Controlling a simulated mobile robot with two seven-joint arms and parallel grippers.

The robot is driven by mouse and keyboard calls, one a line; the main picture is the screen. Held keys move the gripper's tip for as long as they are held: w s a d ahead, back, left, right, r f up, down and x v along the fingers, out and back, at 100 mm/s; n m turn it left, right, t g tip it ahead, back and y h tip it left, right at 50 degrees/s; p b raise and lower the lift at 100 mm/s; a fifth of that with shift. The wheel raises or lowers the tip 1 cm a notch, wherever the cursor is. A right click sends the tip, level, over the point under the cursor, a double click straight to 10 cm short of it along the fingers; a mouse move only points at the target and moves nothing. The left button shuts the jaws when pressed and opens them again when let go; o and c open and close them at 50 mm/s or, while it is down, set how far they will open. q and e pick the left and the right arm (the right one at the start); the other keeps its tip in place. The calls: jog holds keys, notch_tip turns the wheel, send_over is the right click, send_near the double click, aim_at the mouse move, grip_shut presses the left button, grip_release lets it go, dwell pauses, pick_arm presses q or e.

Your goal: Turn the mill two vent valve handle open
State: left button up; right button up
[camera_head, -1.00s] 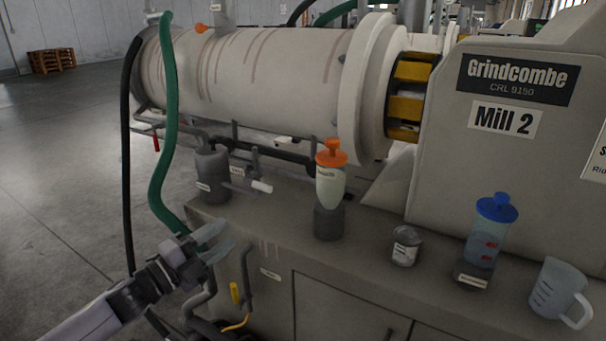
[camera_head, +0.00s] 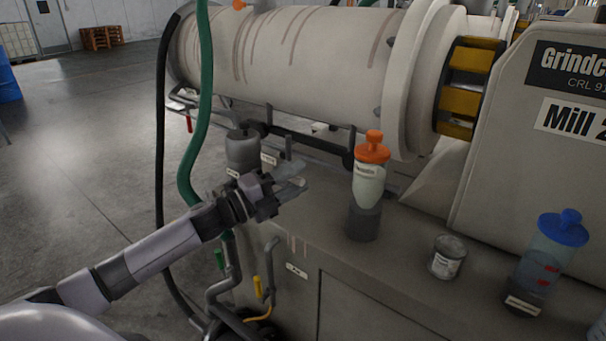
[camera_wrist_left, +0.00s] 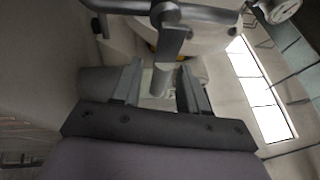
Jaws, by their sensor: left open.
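The mill two vent valve stands beside the grey pot on the bench; in the head view a thin grey upright part of it (camera_head: 289,146) shows just above my left gripper (camera_head: 294,180). The gripper hides most of the valve and its handle there. In the left wrist view, the grey valve body (camera_wrist_left: 172,38) is ahead of the gripper (camera_wrist_left: 160,88). A pale bar, which looks like the valve handle (camera_wrist_left: 160,78), lies between the two open fingers. I cannot tell whether either finger touches it. My right gripper is not in view.
The grey pot (camera_head: 241,150) stands close behind my left gripper. An orange-lidded bottle (camera_head: 368,185) in a dark holder stands to its right. The tin (camera_head: 447,258) and blue-lidded container (camera_head: 546,262) are farther right. A green hose (camera_head: 202,110) hangs left, near my arm.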

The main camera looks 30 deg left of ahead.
pick_arm(q)
jog(key=shift+x, duration=1.15)
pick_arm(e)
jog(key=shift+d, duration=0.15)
pick_arm(q)
grip_shut()
